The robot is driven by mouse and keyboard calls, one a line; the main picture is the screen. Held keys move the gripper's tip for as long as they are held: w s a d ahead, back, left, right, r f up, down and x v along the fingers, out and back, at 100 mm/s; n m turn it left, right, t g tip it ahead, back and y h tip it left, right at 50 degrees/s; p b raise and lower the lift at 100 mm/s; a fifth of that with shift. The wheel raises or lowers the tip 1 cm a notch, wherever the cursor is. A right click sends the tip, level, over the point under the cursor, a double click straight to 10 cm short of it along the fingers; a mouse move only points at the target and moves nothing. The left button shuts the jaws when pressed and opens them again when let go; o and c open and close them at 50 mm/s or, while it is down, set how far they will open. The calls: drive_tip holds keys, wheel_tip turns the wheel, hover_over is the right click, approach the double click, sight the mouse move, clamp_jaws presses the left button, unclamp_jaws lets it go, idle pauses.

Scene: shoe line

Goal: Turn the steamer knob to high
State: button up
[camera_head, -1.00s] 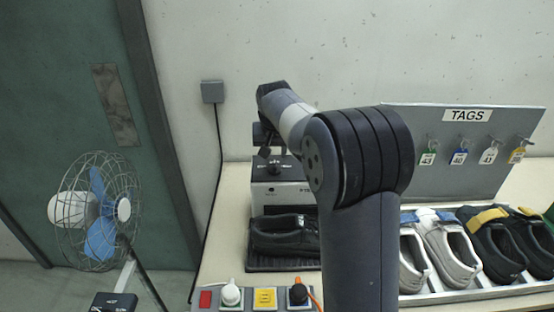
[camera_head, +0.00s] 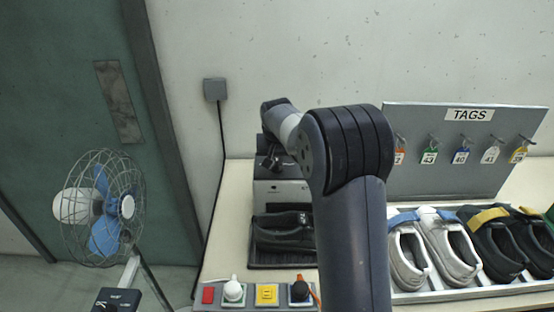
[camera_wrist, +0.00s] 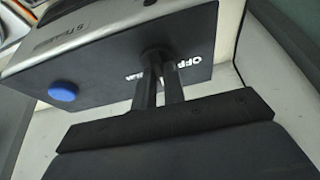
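The fingers partly cover the knob and a second white label, so the knob's pointer is hidden. A blue round button (camera_wrist: 62,90) is on the same panel.
A dark shoe (camera_head: 284,232) lies on a black tray in front of the steamer. A control strip (camera_head: 250,307) with red, white, yellow and black parts is at the front edge. Several shoes (camera_head: 440,250) and a tag board (camera_head: 445,180) stand right. A fan (camera_head: 103,208) stands left.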

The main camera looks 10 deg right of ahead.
clamp_jaws()
drive_tip(key=shift+m, duration=0.3)
drive_tip(key=m+h, duration=0.1)
drive_tip(key=m, duration=0.1)
drive_tip(key=m+g+h+b, duration=0.1)
drive_tip(key=m, duration=0.2)
drive_tip(key=shift+w+a, duration=0.1)
drive_tip(key=shift+a, duration=0.1)
drive_tip(key=m+g, duration=0.1)
drive_tip(key=m, duration=0.2)
drive_tip(key=m+h+p, duration=0.1)
drive_tip(key=m, duration=0.2)
drive_tip(key=shift+w+g+h, duration=0.15)
drive_tip(key=shift+g+h, duration=0.15)
drive_tip(key=shift+g, duration=0.1)
drive_tip(key=shift+m, duration=0.3)
drive_tip(key=o, duration=0.5)
unclamp_jaws()
drive_tip(key=shift+o, duration=0.2)
